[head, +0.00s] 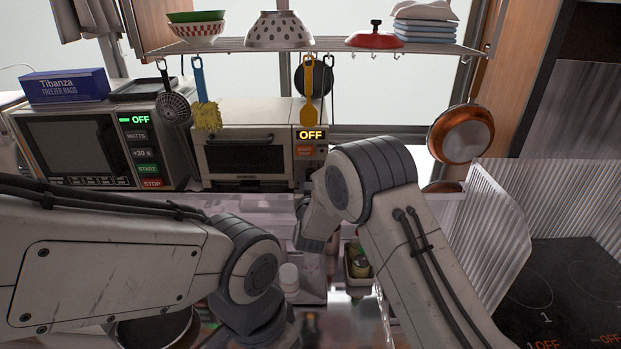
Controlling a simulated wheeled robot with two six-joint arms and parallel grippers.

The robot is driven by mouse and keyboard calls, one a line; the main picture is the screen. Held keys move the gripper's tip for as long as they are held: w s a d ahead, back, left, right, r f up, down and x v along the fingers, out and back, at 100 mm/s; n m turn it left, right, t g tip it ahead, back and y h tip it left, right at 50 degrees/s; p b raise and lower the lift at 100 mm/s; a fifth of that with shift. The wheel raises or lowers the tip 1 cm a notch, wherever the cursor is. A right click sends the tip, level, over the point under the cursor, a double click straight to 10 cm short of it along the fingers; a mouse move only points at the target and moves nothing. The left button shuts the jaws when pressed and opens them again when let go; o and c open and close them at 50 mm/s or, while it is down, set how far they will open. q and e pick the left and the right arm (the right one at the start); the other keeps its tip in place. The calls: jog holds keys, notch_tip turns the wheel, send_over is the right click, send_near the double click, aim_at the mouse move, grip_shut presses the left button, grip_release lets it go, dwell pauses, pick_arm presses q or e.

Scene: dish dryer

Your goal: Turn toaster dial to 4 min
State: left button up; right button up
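The toaster oven (240,158) stands on the counter at the back, left of centre, with its door shut. Its small display (311,134) reads OFF in yellow, with an orange-lit label (305,151) just below. I cannot make out the dial; the lower right of the toaster's front is partly covered by my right arm. My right gripper (313,238) is in front of and below the toaster's right end, seen from behind, and its fingers cannot be made out. My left arm reaches in at lower left and bends down; its gripper is not visible.
A microwave (88,147) showing OFF stands left of the toaster, with a freezer bag box (66,86) on top. Utensils hang from a shelf (350,47) above, including a yellow spatula (309,108) before the toaster. A copper pan (462,138) hangs at right.

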grip_shut()
jog(key=shift+f+m+b, duration=0.15)
jog(key=shift+m+b, duration=0.15)
jog(key=shift+b, duration=0.3)
jog(key=shift+d+f+m+b, duration=0.2)
jog(key=shift+f+m+b, duration=0.35)
jog(key=shift+m+b, duration=4.9)
jog(key=shift+d+f+m+b, duration=0.15)
jog(key=shift+f+m+b, duration=0.4)
jog(key=shift+m+b, duration=4.8)
jog(key=shift+d+f+m+b, duration=0.2)
jog(key=shift+f+m+b, duration=0.35)
jog(key=shift+m+b, duration=4.9)
jog(key=n+b, duration=0.4)
jog(key=shift+b, duration=0.35)
